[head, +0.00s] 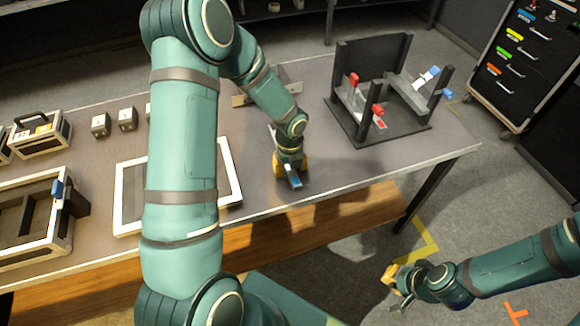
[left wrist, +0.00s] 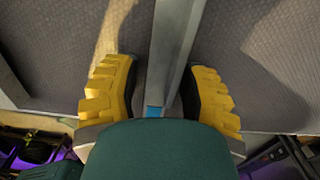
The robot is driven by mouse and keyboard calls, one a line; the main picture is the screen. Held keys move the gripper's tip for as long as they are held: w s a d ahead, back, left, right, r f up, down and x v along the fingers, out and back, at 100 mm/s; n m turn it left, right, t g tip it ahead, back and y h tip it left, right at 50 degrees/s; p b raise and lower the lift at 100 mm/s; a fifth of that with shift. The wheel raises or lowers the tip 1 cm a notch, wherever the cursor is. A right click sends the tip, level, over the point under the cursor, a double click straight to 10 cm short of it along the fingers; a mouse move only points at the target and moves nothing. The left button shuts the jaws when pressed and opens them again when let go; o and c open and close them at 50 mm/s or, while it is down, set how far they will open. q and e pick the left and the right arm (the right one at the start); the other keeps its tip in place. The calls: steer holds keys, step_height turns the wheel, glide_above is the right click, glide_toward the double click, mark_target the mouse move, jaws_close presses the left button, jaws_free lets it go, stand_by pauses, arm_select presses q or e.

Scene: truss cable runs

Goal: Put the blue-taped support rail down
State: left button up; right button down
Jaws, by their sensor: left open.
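The support rail (left wrist: 176,45) is a grey metal bar with blue tape near its close end. In the left wrist view it runs between the two yellow fingers of my left gripper (left wrist: 165,98), with gaps on both sides. In the head view, its blue-taped end (head: 293,182) shows below my left gripper (head: 290,165), close to the front table edge. The rail appears to lie on the grey table; the left wrist and gripper hide most of it. My left gripper is open. My right gripper (head: 393,278) is off the table at lower right; its finger opening is unclear.
A black fixture (head: 352,125) with red and blue clamps stands at the table's right. A white-framed panel (head: 128,205), crates (head: 45,248) and small grey blocks (head: 100,124) are at left. A flat bar (head: 255,97) lies behind my left arm. Bare tabletop (head: 340,180) shows right of the gripper.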

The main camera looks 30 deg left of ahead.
arm_select(q)
step_height(320, 180, up, 12)
steer(key=p, duration=0.3)
steer(key=s+d+f+n, duration=0.1)
steer(key=d+f+n, duration=0.1)
steer(key=s+d+f+n+h, duration=0.1)
steer(key=d+f+n, duration=0.1)
steer(key=d, duration=0.1)
steer(key=s+d+f+n+h, duration=0.1)
steer(key=d+n, duration=0.1)
steer(key=d, duration=0.1)
steer(key=shift+f+n, duration=0.3)
steer(key=shift+f, duration=0.1)
steer(key=s+d+f+n+h, duration=0.1)
steer(key=s+d+f+n, duration=0.3)
steer(key=n, duration=0.6)
steer(key=s+d+f+n+t+h, duration=0.1)
steer(key=s+d+f+n, duration=0.3)
steer(key=n, duration=0.7)
steer(key=s+d, duration=0.2)
steer(key=s, duration=0.1)
steer(key=shift+s+f+t, duration=0.15)
steer(key=shift+f+t, duration=0.15)
steer(key=shift+f, duration=0.05)
steer(key=o, duration=0.3)
